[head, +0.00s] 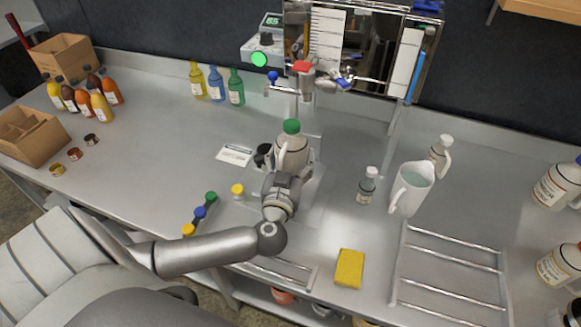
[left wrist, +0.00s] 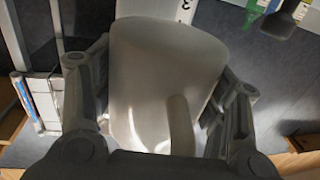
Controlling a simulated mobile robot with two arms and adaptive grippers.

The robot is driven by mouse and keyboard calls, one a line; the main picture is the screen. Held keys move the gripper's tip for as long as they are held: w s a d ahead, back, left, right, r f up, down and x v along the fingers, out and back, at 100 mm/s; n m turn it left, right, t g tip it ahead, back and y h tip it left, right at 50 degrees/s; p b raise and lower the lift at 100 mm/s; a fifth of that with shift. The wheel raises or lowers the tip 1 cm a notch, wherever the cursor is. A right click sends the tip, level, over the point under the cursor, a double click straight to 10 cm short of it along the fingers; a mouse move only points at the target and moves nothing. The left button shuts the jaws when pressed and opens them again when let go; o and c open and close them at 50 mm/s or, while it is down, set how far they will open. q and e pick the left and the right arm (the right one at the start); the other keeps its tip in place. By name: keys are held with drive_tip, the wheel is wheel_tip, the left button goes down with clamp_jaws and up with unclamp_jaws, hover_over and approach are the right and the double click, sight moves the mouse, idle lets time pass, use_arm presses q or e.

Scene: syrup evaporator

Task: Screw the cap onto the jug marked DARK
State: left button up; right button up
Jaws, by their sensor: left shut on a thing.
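A pale jug (head: 291,150) with a green cap (head: 291,126) on its mouth stands under the evaporator's spout. No readable DARK marking shows on it. My left gripper (head: 282,172) is shut around this jug's body. In the left wrist view the jug (left wrist: 165,75) fills the space between the two fingers, with its handle facing the camera. Loose caps lie on the counter to the left: a yellow one (head: 238,190), a green one (head: 211,197), a blue one (head: 200,212) and another yellow one (head: 188,230). My right gripper is not in view.
A white pitcher (head: 411,190), a small bottle (head: 367,187) and a jug with a pale top (head: 440,155) stand right. A yellow sponge (head: 349,268) and a metal rack (head: 452,262) are in front. Labelled jugs (head: 557,187) line the right edge. Bottles and boxes (head: 62,53) stand left.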

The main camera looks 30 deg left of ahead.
sight(291, 169)
use_arm(q)
drive_tip(key=shift+w+a+f, duration=0.2)
drive_tip(key=shift+a+f, duration=0.05)
drive_tip(key=shift+f, duration=0.05)
wheel_tip(291, 169, down, 3)
drive_tip(key=shift+w+a+r+b, duration=0.1)
drive_tip(key=shift+r+b, duration=0.1)
drive_tip(key=shift+b, duration=0.45)
drive_tip(key=shift+f, duration=0.35)
drive_tip(key=shift+f, duration=0.25)
drive_tip(key=o, duration=2)
drive_tip(key=shift+f, duration=0.1)
